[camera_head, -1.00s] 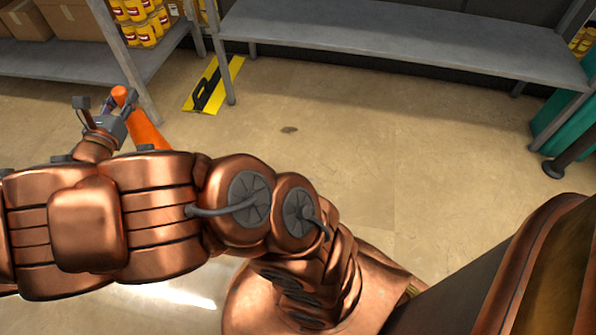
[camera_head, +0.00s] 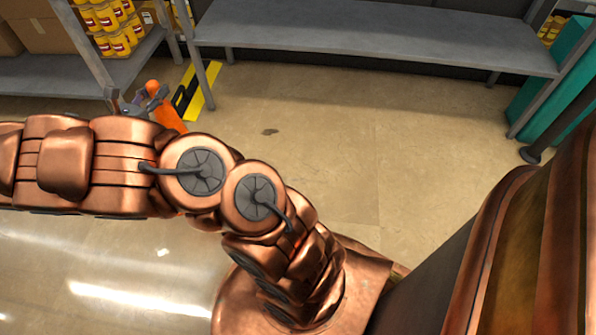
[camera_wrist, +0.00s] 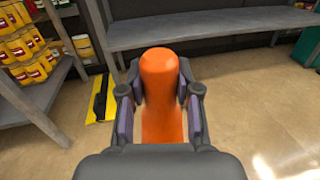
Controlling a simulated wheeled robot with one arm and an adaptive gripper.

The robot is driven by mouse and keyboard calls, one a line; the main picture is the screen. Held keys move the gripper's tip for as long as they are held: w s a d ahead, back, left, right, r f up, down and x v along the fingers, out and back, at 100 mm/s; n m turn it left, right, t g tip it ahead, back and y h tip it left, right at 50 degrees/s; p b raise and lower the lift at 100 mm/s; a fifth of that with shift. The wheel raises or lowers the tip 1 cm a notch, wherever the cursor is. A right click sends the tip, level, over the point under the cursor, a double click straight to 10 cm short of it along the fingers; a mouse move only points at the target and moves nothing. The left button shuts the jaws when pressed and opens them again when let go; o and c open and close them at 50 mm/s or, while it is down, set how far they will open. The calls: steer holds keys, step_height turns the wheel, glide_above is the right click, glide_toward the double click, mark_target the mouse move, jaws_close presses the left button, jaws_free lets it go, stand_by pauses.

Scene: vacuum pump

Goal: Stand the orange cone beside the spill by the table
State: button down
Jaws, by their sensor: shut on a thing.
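The orange cone (camera_head: 167,113) shows in the head view at the left, partly hidden behind my arm. In the wrist view the cone (camera_wrist: 160,85) stands between the two fingers of my gripper (camera_wrist: 160,98), its rounded top a little above the fingertips. My gripper, also in the head view (camera_head: 140,97), is shut on the upper part of the cone. The cone's lower part is hidden, so I cannot tell whether it touches the floor. I cannot make out the spill for certain; a small dark spot (camera_head: 270,132) lies on the floor, and bright patches at the lower left may be reflections.
A long grey table or shelf (camera_head: 370,40) runs along the back. Grey shelving (camera_head: 60,82) with yellow cans and boxes stands at the left. A yellow and black floor marking or board (camera_head: 197,92) lies near the table's left leg. The middle floor is clear.

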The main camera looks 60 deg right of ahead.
steer(key=s+d+f+m+g+y+b, duration=0.1)
steer(key=s+d+f+m+g+b, duration=0.1)
steer(key=s+d, duration=0.9)
steer(key=s+d+f+m+g+y+b, duration=0.2)
steer(key=s+d+f+m+g, duration=0.3)
steer(key=s+d, duration=0.6)
steer(key=s+d+f+m+g+y+b, duration=0.1)
steer(key=s+d+f+m+g+b, duration=0.2)
steer(key=d, duration=1.3)
steer(key=s+f+g, duration=0.3)
steer(key=s+g, duration=0.3)
steer(key=s, duration=0.3)
steer(key=shift+f+m, duration=0.15)
steer(key=shift+m, duration=0.15)
steer(key=shift+s+d, duration=0.1)
steer(key=c, duration=0.8)
jaws_free()
steer(key=shift+f, duration=0.15)
